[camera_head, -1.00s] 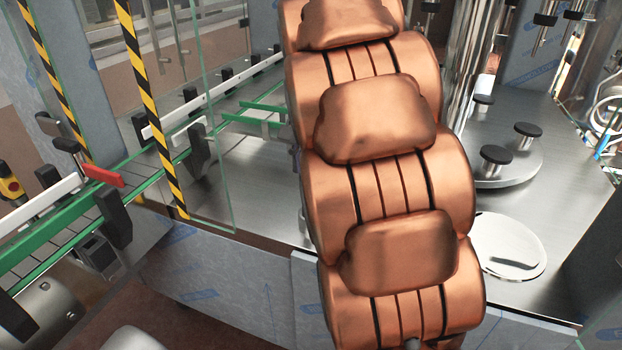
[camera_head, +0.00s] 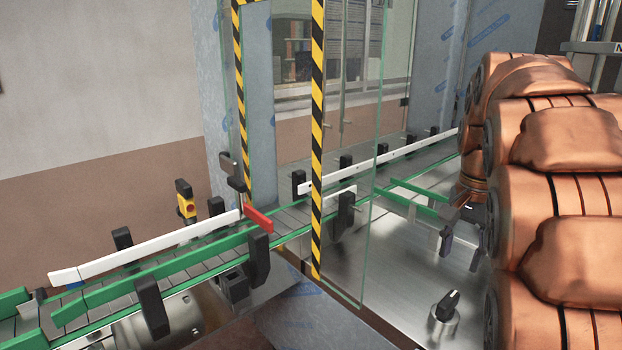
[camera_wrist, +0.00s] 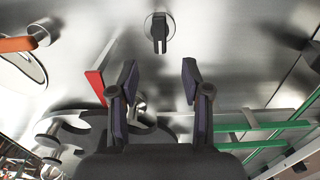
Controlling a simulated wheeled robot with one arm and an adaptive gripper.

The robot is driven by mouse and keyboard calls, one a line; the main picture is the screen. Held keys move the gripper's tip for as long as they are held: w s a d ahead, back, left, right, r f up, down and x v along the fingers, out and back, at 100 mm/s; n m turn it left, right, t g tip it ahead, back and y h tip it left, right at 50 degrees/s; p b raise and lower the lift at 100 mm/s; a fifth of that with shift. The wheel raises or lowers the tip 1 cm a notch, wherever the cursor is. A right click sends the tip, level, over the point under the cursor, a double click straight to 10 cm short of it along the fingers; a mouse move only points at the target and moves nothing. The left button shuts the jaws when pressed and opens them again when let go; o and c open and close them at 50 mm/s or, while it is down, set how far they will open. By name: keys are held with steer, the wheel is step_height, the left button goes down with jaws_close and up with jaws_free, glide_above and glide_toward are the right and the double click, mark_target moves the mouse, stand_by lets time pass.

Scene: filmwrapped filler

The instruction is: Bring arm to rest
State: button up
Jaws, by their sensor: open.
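My gripper (camera_head: 460,245) hangs from my copper-coloured arm at the right of the head view, above the steel machine deck (camera_head: 400,270). In the wrist view its two dark fingers stand apart with nothing between them (camera_wrist: 159,85). A black knob on a round metal base (camera_head: 446,306) stands on the deck, below the gripper in the head view. It also shows ahead of the fingers in the wrist view (camera_wrist: 159,32). My arm hides much of the machine at the right.
A conveyor with green and white rails (camera_head: 170,262) runs from lower left into the machine. A red piece (camera_head: 259,218) sits at its entry. Yellow-black striped posts (camera_head: 317,140) and a glass panel (camera_head: 350,200) stand left of my gripper. Green bars (camera_head: 410,195) lie close behind it.

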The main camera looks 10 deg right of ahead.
steer(key=s+a+f+n+g, duration=0.1)
steer(key=s+a+f+n, duration=0.5)
steer(key=s, duration=0.5)
steer(key=s+a+f+n, duration=0.5)
steer(key=s+a+f, duration=0.4)
steer(key=s+a, duration=0.2)
steer(key=shift+s+a+f+n+g+p, duration=0.15)
steer(key=shift+s+a+n+g+p, duration=0.15)
steer(key=shift+s+n+g+p, duration=0.1)
steer(key=shift+c, duration=0.6)
steer(key=shift+d, duration=0.1)
